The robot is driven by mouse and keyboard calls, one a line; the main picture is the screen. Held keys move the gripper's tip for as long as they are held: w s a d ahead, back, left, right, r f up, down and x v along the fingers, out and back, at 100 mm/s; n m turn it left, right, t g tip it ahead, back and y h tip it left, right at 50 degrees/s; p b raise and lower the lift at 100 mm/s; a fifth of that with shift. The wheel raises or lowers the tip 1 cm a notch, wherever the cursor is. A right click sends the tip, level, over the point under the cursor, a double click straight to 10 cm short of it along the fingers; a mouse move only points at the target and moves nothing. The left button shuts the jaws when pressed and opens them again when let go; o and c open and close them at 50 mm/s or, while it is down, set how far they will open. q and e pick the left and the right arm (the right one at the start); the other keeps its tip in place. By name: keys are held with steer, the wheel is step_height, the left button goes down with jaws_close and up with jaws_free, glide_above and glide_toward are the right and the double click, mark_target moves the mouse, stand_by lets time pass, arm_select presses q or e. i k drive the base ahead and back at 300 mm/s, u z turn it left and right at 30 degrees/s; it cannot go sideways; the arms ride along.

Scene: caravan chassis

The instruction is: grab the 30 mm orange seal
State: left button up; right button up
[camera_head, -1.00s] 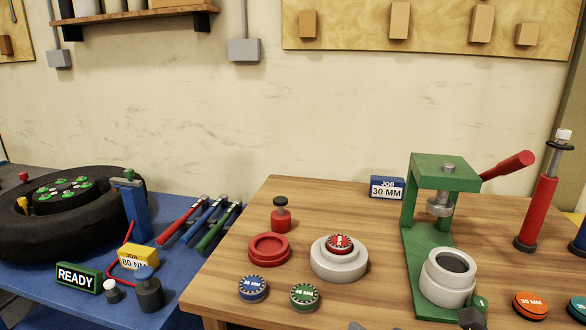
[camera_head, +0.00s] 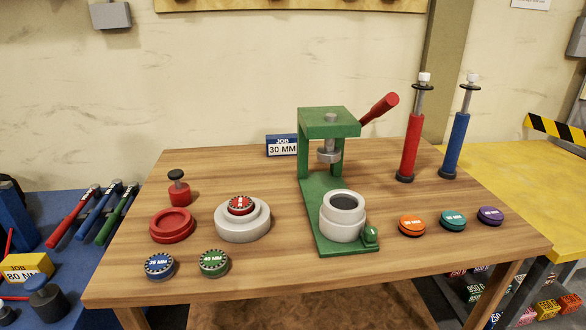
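The orange seal (camera_head: 411,226) is a short disc with a dark base and a printed label, lying flat on the right part of the wooden table (camera_head: 290,280). A teal seal (camera_head: 452,221) and a purple seal (camera_head: 490,216) lie in a row to its right. A blue sign (camera_head: 282,146) at the back of the table reads JOB 30 MM. Neither of my grippers shows in the head view.
A green press (camera_head: 328,123) with a red lever holds a white cup (camera_head: 343,215) just left of the orange seal. Red (camera_head: 410,148) and blue (camera_head: 456,146) pump-like tools stand behind the seals. Blue and green discs, a red ring and a white ring lie left. The table's front is clear.

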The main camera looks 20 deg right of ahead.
mark_target(411, 226)
steer(key=u, duration=2.7)
steer(key=k, duration=2.45)
steer(key=z, duration=1.2)
